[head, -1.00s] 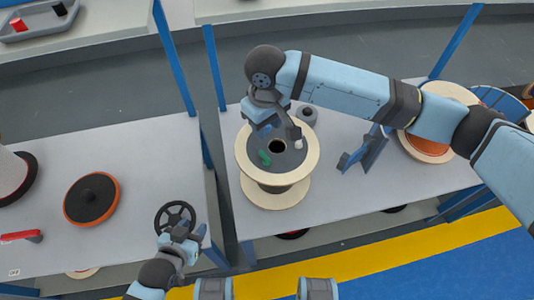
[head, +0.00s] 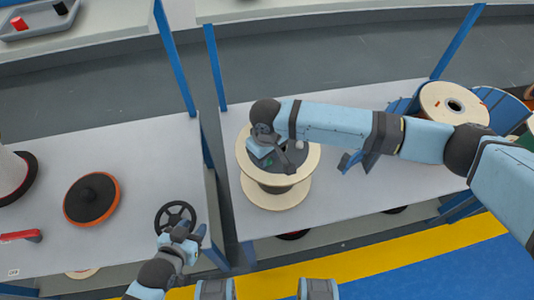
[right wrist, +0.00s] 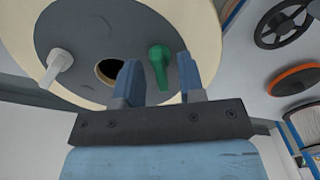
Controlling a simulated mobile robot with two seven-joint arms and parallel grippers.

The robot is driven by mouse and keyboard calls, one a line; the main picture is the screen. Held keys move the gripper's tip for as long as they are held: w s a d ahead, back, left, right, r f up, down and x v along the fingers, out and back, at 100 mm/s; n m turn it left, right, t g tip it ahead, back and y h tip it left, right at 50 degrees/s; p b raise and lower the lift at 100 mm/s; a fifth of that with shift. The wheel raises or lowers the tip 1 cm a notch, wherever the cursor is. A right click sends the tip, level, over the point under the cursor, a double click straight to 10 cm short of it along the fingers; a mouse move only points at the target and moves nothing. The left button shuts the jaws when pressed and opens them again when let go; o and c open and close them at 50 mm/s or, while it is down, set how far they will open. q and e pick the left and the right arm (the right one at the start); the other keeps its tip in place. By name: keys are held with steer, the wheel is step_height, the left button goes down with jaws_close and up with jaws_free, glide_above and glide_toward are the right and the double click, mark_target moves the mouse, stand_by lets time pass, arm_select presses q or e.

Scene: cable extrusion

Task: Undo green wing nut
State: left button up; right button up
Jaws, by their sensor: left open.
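The green wing nut (right wrist: 158,62) stands on the dark round plate (right wrist: 120,25) of the cable spool (right wrist: 208,40). In the right wrist view my right gripper (right wrist: 158,80) is open, with one blue finger on each side of the nut's lower end. The fingers look apart from the nut. In the head view only a bit of green (head: 269,162) shows beside my right gripper. A grey-white wing nut (right wrist: 60,63) sits across the spool's centre hole (right wrist: 108,71). My left gripper (head: 186,231) is open beside a black handwheel (head: 175,216), far from the nut.
The spool (head: 309,160) stands on the right-hand table (head: 350,105). A blue stand (head: 352,160) and another spool (head: 440,105) are to its right. An orange-rimmed disc (head: 92,200) and a red handle (head: 20,236) are on the left table. Blue posts rise between the tables.

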jaws_close()
